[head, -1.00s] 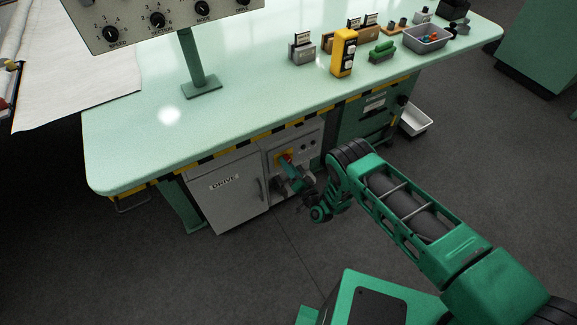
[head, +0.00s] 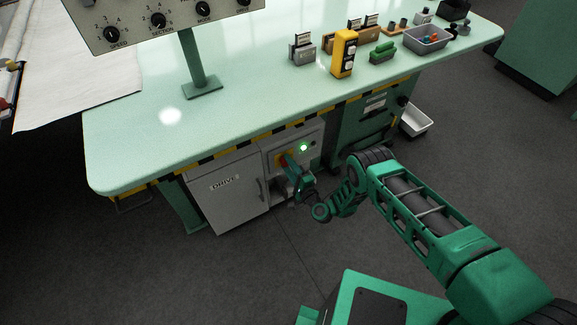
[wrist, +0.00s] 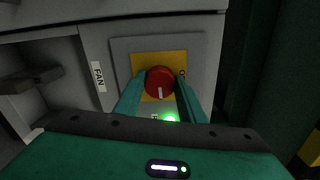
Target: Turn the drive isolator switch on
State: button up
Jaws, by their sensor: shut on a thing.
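The isolator switch is a red round knob (wrist: 160,80) on a yellow plate (wrist: 179,60) in the wrist view; it also shows in the head view (head: 282,160), partly behind my gripper. The knob's white mark points down in the wrist picture, away from the "O" on the plate. My gripper (wrist: 160,98) is shut on the knob, one finger on each side. It also shows in the head view (head: 288,163), at the front of the grey cabinet. A green lamp (head: 303,147) is lit beside the switch and glows between the fingers in the wrist view (wrist: 170,118).
A grey door (head: 226,193) labelled DRIVE is left of the switch panel. A label reading FAN (wrist: 98,77) is left of the switch in the wrist view. The green tabletop (head: 240,115) overhangs the cabinet. The floor in front is clear.

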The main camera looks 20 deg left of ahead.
jog(key=shift+d+f+m, duration=0.15)
jog(key=shift+d+m, duration=0.1)
jog(key=shift+m, duration=0.25)
jog(key=o, duration=1)
jog(key=shift+o, duration=0.2)
jog(key=shift+a, duration=0.15)
jog(key=shift+s+f+v, duration=0.1)
jog(key=shift+v, duration=0.95)
jog(key=shift+s+f+v, duration=0.1)
jog(key=shift+f+v, duration=0.05)
jog(key=shift+v, duration=0.95)
send_near(286, 165)
jog(key=shift+s+d+r, duration=0.15)
jog(key=shift+d+r, duration=0.05)
jog(key=shift+d, duration=0.2)
jog(key=shift+s+d+r, duration=0.15)
jog(key=shift+s+d, duration=0.05)
jog(key=shift+d, duration=0.2)
